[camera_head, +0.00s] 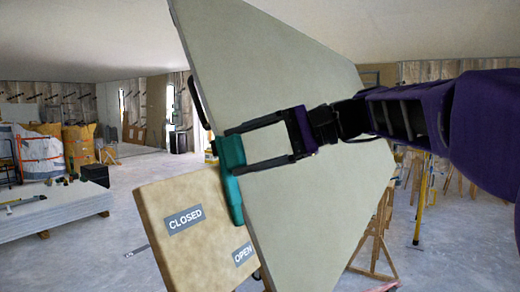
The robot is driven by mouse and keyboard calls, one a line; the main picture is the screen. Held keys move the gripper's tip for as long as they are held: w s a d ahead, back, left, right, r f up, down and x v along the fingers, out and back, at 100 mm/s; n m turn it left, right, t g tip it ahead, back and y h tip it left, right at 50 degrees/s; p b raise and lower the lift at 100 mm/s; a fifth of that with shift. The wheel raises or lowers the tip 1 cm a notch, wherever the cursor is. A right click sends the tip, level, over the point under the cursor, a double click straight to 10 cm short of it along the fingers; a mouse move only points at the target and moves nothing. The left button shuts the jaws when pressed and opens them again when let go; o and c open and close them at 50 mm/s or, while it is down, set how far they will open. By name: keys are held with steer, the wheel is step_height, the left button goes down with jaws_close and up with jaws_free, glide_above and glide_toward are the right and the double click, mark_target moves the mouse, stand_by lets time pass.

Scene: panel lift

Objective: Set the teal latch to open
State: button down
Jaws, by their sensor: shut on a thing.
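The teal latch (235,196) sits at the left edge of a large pale panel (320,165), beside a tan board. Its long part hangs down, close to upright. The board carries a grey CLOSED label (185,219) at its left and an OPEN label (243,254) lower right. The lower end of the latch is between the two labels, nearer OPEN. My gripper (232,153) reaches in from the right across the panel and is shut on the upper part of the latch. The fingertips partly hide the top of the latch.
The tan board (160,262) stands just left of the latch. A black bar (197,103) sticks out at the panel's left edge. Stacked sheets (50,208) lie at the far left. A wooden trestle (374,245) stands behind the panel at right.

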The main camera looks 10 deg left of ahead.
steer(key=shift+s+a+n, duration=0.1)
steer(key=shift+s+n, duration=0.05)
steer(key=shift+n, duration=0.15)
jaws_free()
steer(key=p+v, duration=0.2)
steer(key=v, duration=1.5)
steer(key=shift+d+r, duration=0.15)
steer(key=shift+d, duration=0.05)
